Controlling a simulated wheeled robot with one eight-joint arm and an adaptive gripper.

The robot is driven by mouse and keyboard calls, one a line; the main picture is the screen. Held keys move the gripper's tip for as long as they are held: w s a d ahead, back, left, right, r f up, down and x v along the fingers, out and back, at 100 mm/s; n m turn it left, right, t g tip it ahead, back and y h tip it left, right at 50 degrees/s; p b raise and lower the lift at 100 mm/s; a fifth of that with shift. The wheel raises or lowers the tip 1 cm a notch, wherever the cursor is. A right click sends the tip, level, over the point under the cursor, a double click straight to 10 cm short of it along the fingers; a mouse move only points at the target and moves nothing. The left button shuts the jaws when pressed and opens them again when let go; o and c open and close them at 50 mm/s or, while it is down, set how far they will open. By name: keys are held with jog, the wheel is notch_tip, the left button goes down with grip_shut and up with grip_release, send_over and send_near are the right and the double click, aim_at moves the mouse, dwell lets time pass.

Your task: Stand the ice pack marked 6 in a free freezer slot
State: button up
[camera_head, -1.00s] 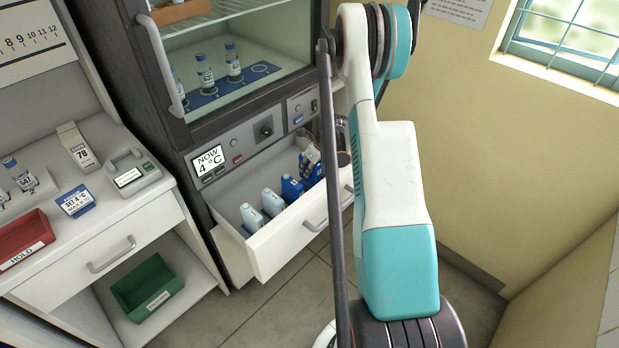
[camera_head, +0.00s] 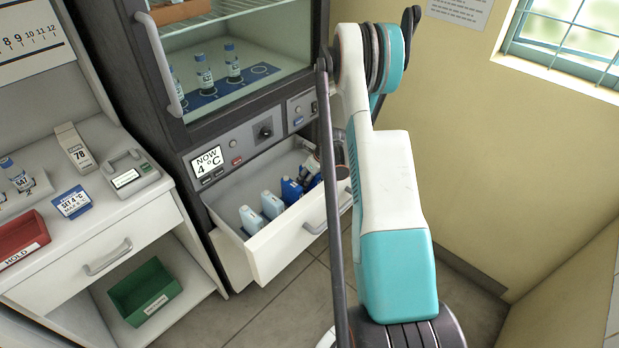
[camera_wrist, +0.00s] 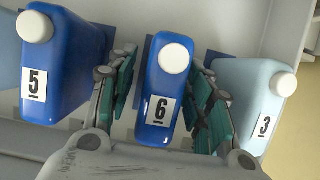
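The ice pack marked 6 (camera_wrist: 162,95) is blue with a white cap and stands in the pulled-out drawer (camera_head: 285,243) under the 4 °C cabinet. In the wrist view my gripper (camera_wrist: 165,105) has one finger on each side of it, open, with narrow gaps between pads and pack. A blue pack marked 5 (camera_wrist: 60,65) stands to its left, and a light-blue pack marked 3 (camera_wrist: 250,100) to its right. In the head view the blue pack (camera_head: 291,190) shows beside my gripper (camera_head: 312,165), which partly hides pack 6.
Two light-blue packs (camera_head: 272,204) stand nearer the drawer's left end. The glass-fronted cabinet (camera_head: 225,75) with vials is above. A bench at left holds a red tray (camera_head: 20,240) and a blue SET 4 °C sign (camera_head: 73,202); a green bin (camera_head: 145,290) sits below.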

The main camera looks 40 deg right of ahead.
jog(key=p+v, duration=0.4)
jog(key=v, duration=0.8)
jog(key=shift+r, duration=0.2)
jog(key=shift+c, duration=0.2)
dwell(1.5)
